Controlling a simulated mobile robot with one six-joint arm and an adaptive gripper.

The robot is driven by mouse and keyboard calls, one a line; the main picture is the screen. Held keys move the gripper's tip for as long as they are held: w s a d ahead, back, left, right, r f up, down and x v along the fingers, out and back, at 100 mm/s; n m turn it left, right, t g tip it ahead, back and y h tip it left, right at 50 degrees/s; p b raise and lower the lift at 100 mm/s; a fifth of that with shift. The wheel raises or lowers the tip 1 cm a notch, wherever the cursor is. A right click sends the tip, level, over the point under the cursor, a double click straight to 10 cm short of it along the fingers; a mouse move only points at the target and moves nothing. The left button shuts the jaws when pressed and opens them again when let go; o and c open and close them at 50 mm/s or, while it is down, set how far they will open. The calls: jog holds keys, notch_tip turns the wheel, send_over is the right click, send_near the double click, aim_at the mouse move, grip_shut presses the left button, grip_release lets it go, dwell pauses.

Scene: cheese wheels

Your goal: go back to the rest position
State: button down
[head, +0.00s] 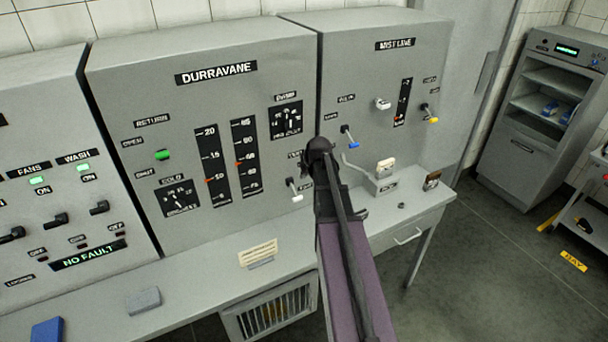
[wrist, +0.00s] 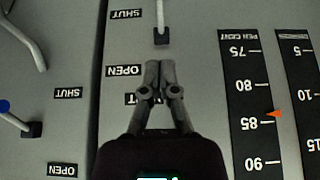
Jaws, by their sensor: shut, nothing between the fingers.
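My gripper (wrist: 159,70) is shut and empty in the wrist view, its two fingertips together in front of the grey panel. The tips lie just below the base of a lever (wrist: 160,36) in that picture; a small gap shows between them, though depth is hard to judge. An OPEN label (wrist: 123,71) is left of the fingers, and another label is partly hidden behind them. In the head view my arm reaches up to the DURRAVANE panel (head: 215,105), near its right edge. My fingers are hidden there behind my wrist. The white-tipped lever (head: 294,190) is left of my wrist.
The MIST LAVE panel (head: 380,60) has blue (head: 351,141), white and yellow levers, right of my arm. The desk (head: 215,280) below holds a grey block (head: 143,300), a paper card and a small box (head: 384,183). Open floor (head: 480,265) lies at right, before a shelved cabinet (head: 545,110).

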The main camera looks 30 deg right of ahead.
dwell(0.3)
jog(key=s+a+f+g+b, duration=0.2)
jog(key=s+a+f+b, duration=0.2)
jog(key=a, duration=0.5)
jog(key=s+a+f+g+b, duration=0.2)
jog(key=s+a+f+b, duration=0.2)
jog(key=s+a, duration=0.5)
jog(key=s+a+f+g+b, duration=0.2)
jog(key=s+a+f+b, duration=0.3)
jog(key=a, duration=0.6)
notch_tip(320, 180, down, 3)
jog(key=shift+s+r, duration=0.15)
jog(key=shift+s, duration=0.7)
jog(key=shift+d, duration=0.1)
